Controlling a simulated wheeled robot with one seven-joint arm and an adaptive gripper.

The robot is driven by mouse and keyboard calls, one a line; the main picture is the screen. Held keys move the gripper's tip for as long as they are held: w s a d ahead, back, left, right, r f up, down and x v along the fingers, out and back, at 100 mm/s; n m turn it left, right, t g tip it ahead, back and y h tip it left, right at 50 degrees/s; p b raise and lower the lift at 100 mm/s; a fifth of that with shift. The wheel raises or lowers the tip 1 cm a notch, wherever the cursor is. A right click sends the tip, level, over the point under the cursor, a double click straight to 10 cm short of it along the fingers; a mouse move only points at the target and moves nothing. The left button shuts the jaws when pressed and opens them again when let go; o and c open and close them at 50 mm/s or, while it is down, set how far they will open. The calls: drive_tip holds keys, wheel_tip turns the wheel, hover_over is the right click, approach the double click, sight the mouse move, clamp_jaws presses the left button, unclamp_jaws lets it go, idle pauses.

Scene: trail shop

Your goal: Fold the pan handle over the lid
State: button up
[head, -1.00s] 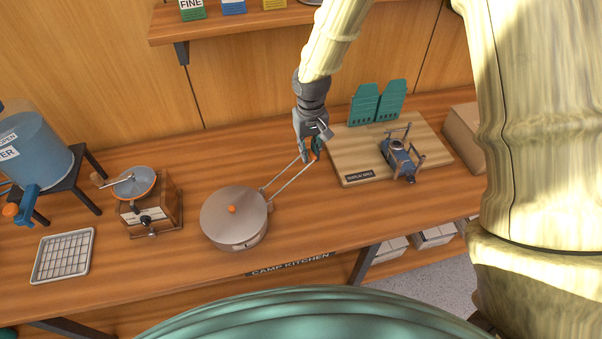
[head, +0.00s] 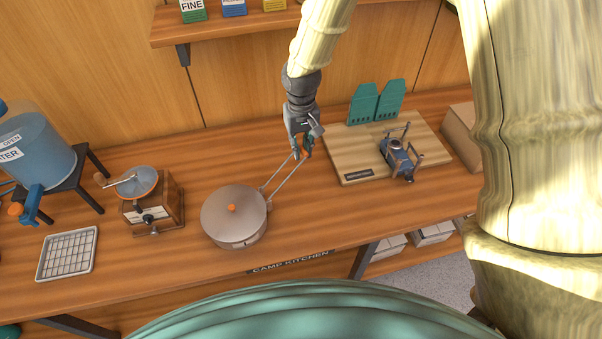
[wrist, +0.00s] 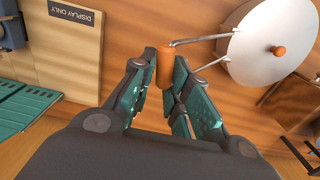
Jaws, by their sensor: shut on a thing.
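The pan (head: 238,232) stands on the wooden counter with its grey lid (head: 224,214) on top and an orange knob (head: 231,208) at the lid's centre. Its wire handle (head: 285,182) runs up and to the right from the pan's right side, not over the lid. My gripper (head: 303,152) is shut on the handle's orange grip, above the counter. In the wrist view the orange grip (wrist: 164,68) sits between the teal finger pads, and the lid (wrist: 262,45) is at the upper right.
A display board (head: 350,139) with a small blue stove (head: 398,157) lies right of my gripper. A coffee grinder (head: 152,207), a wire rack (head: 66,254) and a blue water tank (head: 38,150) stand to the left. A shelf (head: 240,24) hangs above the counter.

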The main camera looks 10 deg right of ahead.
drive_tip(key=shift+s+a+r, duration=0.3)
drive_tip(key=shift+a+r, duration=0.5)
drive_tip(key=shift+a, duration=0.05)
drive_tip(key=shift+s+a+r, duration=0.25)
drive_tip(key=shift+a+r, duration=0.15)
drive_tip(key=shift+a, duration=0.4)
drive_tip(key=shift+s+a+r, duration=0.3)
drive_tip(key=shift+a+r, duration=0.05)
drive_tip(key=shift+a, duration=0.45)
drive_tip(key=shift+s+a+r, duration=0.25)
drive_tip(key=shift+a+r, duration=0.15)
drive_tip(key=shift+a, duration=0.4)
drive_tip(key=shift+c, duration=0.2)
drive_tip(key=shift+s+a+r, duration=0.15)
drive_tip(key=shift+s+a, duration=0.15)
drive_tip(key=shift+a, duration=0.55)
drive_tip(key=shift+s+a+r, duration=0.15)
drive_tip(key=shift+s+a, duration=0.1)
drive_tip(key=shift+a, duration=0.6)
drive_tip(key=shift+s+a+r, duration=0.15)
drive_tip(key=shift+s+a, duration=0.15)
drive_tip(key=shift+a, duration=0.55)
